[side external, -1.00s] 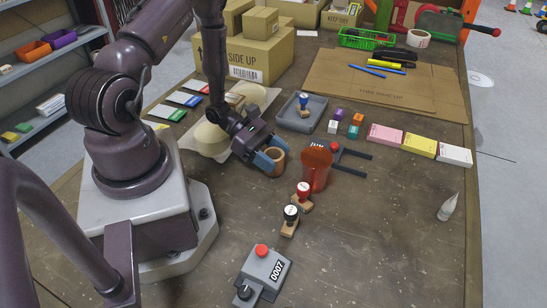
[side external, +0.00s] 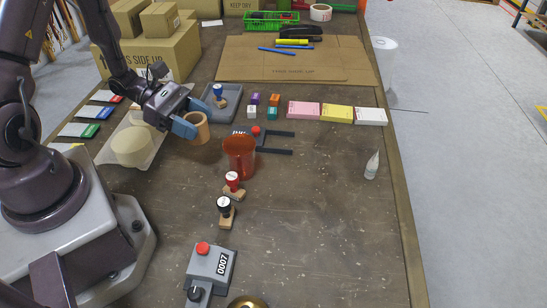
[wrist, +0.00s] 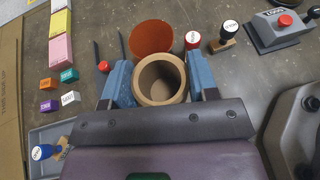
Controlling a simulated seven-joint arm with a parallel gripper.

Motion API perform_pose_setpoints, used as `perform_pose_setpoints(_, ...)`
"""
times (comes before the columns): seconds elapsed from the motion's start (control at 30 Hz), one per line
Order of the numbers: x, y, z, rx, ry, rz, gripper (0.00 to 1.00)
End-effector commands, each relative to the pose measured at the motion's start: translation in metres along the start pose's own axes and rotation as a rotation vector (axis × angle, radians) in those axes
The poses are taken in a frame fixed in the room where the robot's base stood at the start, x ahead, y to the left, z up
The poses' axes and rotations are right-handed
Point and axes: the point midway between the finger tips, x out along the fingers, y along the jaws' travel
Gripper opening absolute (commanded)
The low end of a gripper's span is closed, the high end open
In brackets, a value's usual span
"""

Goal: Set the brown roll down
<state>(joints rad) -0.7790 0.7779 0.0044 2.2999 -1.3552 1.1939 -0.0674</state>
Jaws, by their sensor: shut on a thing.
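The brown roll (side external: 203,136) is a short, thick-walled tan ring with an open centre. My gripper (side external: 194,120) is shut on it, with a blue finger on each side. In the wrist view the roll (wrist: 160,101) sits between the two blue fingers of my gripper (wrist: 164,82), its open top towards the camera. It looks upright in the side view, above the brown table (side external: 290,215). I cannot tell how large the gap beneath it is.
An orange-red translucent cup (side external: 240,160) stands just right of the roll, with a dark fork-shaped holder (side external: 272,138) behind it. A grey tray (side external: 225,108) with a blue stamp lies behind. A pale round-topped item (side external: 131,145) is at left. Open table lies front right.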

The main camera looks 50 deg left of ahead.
Motion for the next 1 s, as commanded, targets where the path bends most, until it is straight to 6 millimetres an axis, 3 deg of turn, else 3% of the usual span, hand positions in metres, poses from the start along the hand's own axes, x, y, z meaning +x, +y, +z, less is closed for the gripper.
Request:
perform_pose_setpoints(0.17,0.043,-0.024,0.02,0.082,0.0,-0.193,0.3)
perform_pose_setpoints(0.3,0.073,-0.065,0.035,0.196,-0.001,-0.468,0.3)
perform_pose_setpoints(0.43,0.086,-0.114,0.042,0.336,0.0,-0.806,0.3)
perform_pose_setpoints(0.6,0.078,-0.17,0.038,0.548,0.0,-1.321,0.3)
perform_pose_setpoints(0.7,0.065,-0.186,0.032,0.671,0.0,-1.618,0.3)
perform_pose_setpoints(0.87,0.043,-0.188,0.021,0.861,0.0,-2.079,0.3)
perform_pose_setpoints(1.0,0.034,-0.17,0.017,1.02,0.0,-2.462,0.3)
